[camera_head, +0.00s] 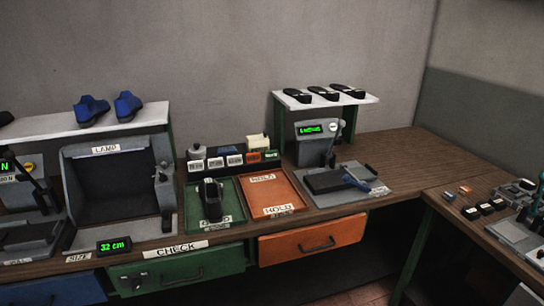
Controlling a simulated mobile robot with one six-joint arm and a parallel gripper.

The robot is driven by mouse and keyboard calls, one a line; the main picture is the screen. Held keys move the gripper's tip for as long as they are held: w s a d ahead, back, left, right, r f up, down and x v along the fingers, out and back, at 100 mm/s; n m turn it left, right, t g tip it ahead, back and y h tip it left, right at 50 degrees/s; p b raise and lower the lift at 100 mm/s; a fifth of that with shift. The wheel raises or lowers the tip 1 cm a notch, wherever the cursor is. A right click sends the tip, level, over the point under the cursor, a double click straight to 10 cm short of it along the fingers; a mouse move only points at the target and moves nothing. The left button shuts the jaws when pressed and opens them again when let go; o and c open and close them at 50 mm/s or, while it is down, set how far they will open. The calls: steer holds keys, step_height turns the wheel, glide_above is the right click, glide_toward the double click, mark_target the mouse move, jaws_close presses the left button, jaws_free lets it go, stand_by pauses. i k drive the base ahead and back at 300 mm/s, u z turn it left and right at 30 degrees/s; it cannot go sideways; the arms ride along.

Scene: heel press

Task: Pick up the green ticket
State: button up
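A dark rack (225,172) stands on the bench behind two trays, with a row of small tags along its front. My gripper does not show clearly in this view.
A green tray (232,212) holds a black shoe-like item (212,199). An orange tray (295,188) beside it looks empty. A press with a green display (311,129) stands right of the trays, a grey lamp box (112,190) left. Bare bench (400,160) lies at right.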

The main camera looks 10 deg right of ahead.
mark_target(273, 154)
steer(key=u, duration=0.35)
steer(key=i, duration=0.75)
steer(key=u, duration=1.05)
steer(key=k, duration=0.3)
steer(key=u, duration=0.2)
